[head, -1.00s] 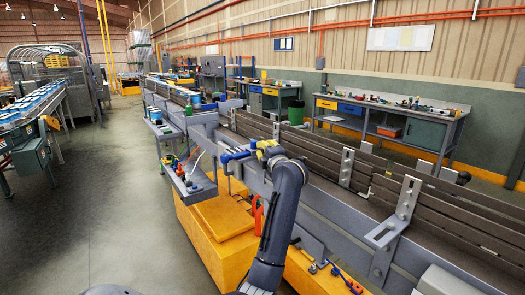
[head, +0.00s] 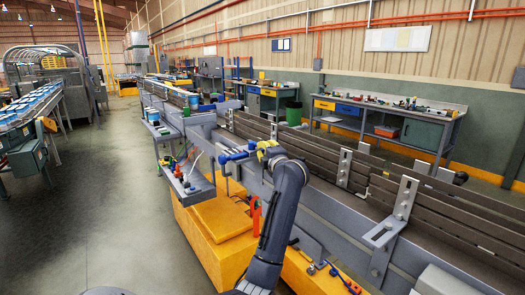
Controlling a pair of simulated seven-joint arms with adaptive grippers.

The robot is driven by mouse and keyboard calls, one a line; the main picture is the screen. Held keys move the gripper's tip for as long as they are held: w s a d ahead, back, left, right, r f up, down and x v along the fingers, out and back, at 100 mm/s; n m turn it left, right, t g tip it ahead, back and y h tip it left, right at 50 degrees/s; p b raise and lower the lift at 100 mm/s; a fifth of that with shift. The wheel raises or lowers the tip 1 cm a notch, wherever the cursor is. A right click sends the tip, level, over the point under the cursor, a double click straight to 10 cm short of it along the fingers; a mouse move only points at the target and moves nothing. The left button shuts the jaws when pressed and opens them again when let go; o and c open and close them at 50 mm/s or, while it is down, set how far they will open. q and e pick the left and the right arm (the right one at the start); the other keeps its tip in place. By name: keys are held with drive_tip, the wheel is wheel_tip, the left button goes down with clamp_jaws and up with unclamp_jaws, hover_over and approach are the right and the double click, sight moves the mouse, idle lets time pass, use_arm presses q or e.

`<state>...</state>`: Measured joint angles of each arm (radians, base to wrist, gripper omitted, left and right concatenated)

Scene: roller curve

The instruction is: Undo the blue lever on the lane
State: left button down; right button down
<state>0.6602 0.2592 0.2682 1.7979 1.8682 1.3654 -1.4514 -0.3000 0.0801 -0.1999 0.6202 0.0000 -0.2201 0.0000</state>
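The blue lever (head: 233,157) sits at the near side of the conveyor lane (head: 300,195), left of the picture's middle. My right gripper is not in view.
Metal brackets (head: 396,212) stand along the lane's edge. A grey side tray (head: 187,182) with small items and a yellow base (head: 222,218) lie below the lever. Workbenches (head: 380,110) line the back wall. The floor at left (head: 110,210) is clear.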

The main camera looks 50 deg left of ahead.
use_arm(q)
drive_tip(key=shift+w, duration=0.35)
drive_tip(key=shift+w+a, duration=0.1)
drive_tip(key=shift+w, duration=0.85)
idle(0.5)
idle(0.6)
